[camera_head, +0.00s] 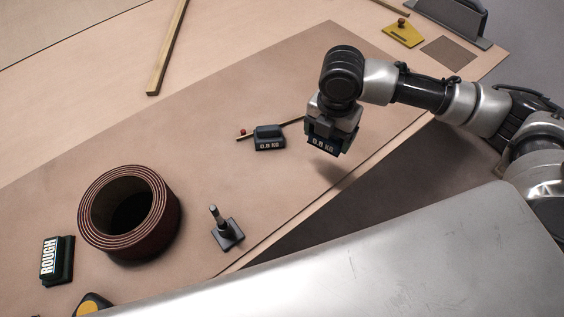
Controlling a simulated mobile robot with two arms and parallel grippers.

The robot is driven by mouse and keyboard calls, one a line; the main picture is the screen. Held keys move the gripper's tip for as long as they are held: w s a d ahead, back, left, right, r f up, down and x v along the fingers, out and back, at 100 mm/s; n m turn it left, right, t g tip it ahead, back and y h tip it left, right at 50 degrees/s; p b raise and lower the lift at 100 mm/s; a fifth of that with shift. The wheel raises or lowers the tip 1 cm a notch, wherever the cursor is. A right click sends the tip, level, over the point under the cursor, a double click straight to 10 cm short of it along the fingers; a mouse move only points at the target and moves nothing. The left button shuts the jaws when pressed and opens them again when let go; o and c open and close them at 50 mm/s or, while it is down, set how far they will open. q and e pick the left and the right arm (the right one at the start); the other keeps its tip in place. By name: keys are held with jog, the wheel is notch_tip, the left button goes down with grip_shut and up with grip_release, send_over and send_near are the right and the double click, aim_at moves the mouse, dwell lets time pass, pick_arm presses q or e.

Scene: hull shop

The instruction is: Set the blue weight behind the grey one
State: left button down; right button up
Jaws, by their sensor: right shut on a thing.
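My right gripper (332,126) is shut on a dark, slightly bluish weight (322,146), which I take for the blue weight. My left gripper is not in view.
A coiled roll (130,212), a ROUGH block (57,260) and a small post on a base (226,234) stand at the left front. The mat (215,165) behind the weights is mostly clear.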

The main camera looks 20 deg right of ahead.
jog(key=n, duration=0.4)
jog(key=w+d+n, duration=0.1)
jog(key=n, duration=0.1)
jog(key=shift+w+d+r, duration=0.1)
jog(key=n, duration=0.6)
jog(key=n+p, duration=0.1)
jog(key=n, duration=0.1)
send_over(282, 165)
notch_tip(282, 165, down, 7)
jog(key=shift+f, duration=2.1)
jog(key=o, duration=1.4)
jog(key=shift+f, duration=0.15)
